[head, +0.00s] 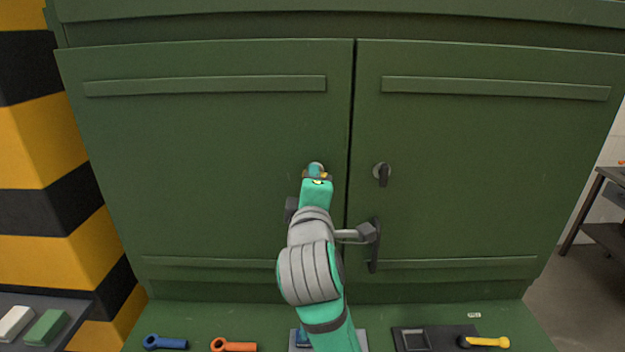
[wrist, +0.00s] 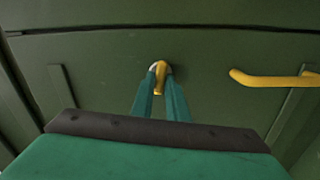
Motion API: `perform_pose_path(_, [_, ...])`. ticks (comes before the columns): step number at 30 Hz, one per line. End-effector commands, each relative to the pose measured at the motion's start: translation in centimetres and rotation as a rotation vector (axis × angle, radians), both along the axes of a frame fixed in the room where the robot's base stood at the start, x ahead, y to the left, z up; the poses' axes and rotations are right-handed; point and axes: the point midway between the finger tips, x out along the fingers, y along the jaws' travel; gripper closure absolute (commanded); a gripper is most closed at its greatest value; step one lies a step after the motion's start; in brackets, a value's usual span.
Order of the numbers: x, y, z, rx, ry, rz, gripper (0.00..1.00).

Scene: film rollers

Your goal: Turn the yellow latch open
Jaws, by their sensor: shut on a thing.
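The yellow latch (wrist: 160,76) sits on a round pale mount on a green cabinet door. In the wrist view its lever points down the picture, between the two teal fingers. My gripper (wrist: 160,88) is shut on the latch. In the head view my gripper (head: 317,173) is at the left door (head: 210,150), near the gap between the doors. There my fingers hide most of the latch, so its angle cannot be told from that view.
A black latch (head: 382,174) points down on the right door, above a dark handle (head: 374,243). A yellow handle (wrist: 270,79) is close to my gripper in the wrist view. A blue tool (head: 165,342), an orange tool (head: 233,345) and a yellow tool (head: 487,342) lie on the front ledge.

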Motion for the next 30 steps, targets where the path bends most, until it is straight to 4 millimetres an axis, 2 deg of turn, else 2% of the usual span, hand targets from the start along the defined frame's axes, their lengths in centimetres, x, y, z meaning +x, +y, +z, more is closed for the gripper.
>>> perform_pose_path(18, [-0.01,0.04,-0.04,-0.046,0.001,0.001,1.00])
perform_pose_path(19, [-0.01,0.04,-0.04,-0.045,0.001,0.001,0.84])
perform_pose_path(21, [-0.01,0.04,-0.05,-0.045,0.001,0.001,0.69])
perform_pose_path(30, [-0.05,0.05,-0.03,-0.045,0.000,0.001,0.69])
